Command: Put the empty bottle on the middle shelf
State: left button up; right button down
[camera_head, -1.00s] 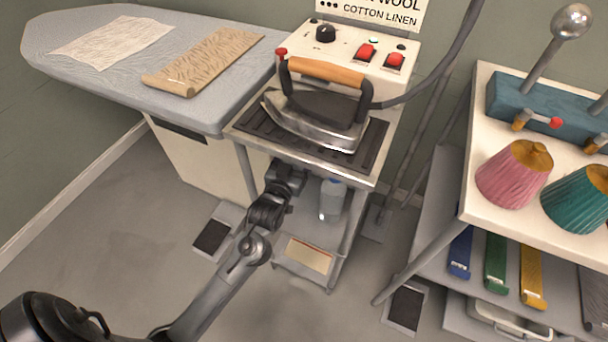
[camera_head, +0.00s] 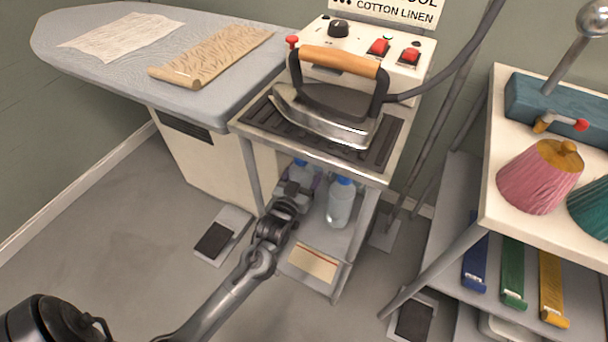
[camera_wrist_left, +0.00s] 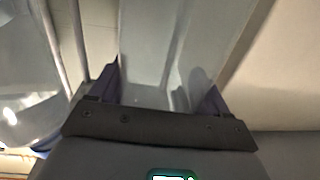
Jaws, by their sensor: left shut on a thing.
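My left gripper (camera_head: 300,190) reaches under the iron's stand from the front. It is shut on a clear bottle with a blue cap (camera_head: 299,170), mostly hidden behind the gripper in the head view. In the left wrist view, a pale see-through body (camera_wrist_left: 150,75) fills the space between the fingers (camera_wrist_left: 160,98). A second clear bottle with a blue cap (camera_head: 340,205) stands upright just right of the gripper on the stand's shelf (camera_head: 325,241). It also shows at the left of the wrist view (camera_wrist_left: 25,85). I cannot tell which bottle is empty. My right gripper is not in view.
The stand's top (camera_head: 255,118) and legs frame the space around my gripper. An iron (camera_head: 335,115) rests on top. A printed card (camera_head: 313,262) lies low at the front. A rack with coloured rolls (camera_head: 513,272) stands right; an ironing board (camera_head: 120,75) is left.

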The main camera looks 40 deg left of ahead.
pick_arm(q)
jog(key=o, duration=1)
jog(key=shift+f, duration=0.1)
jog(key=shift+s+d+r+p, duration=0.2)
jog(key=shift+s+r+p, duration=0.15)
jog(key=shift+s, duration=0.2)
jog(key=s+d+f+m+g+h+p, duration=0.1)
jog(key=s+d+g, duration=0.3)
jog(key=s, duration=0.5)
jog(key=s+d+f+m+g+h+p, duration=0.2)
jog(key=s+d+g, duration=0.3)
jog(key=s, duration=0.4)
jog(key=s+d+f+m+g+h+p, duration=0.1)
jog(key=s+d+g, duration=0.3)
jog(key=s, duration=0.5)
jog(key=shift+s+d+f+m+g+h, duration=0.2)
jog(key=shift+f+m+g+h, duration=0.1)
jog(key=shift+m+h, duration=0.55)
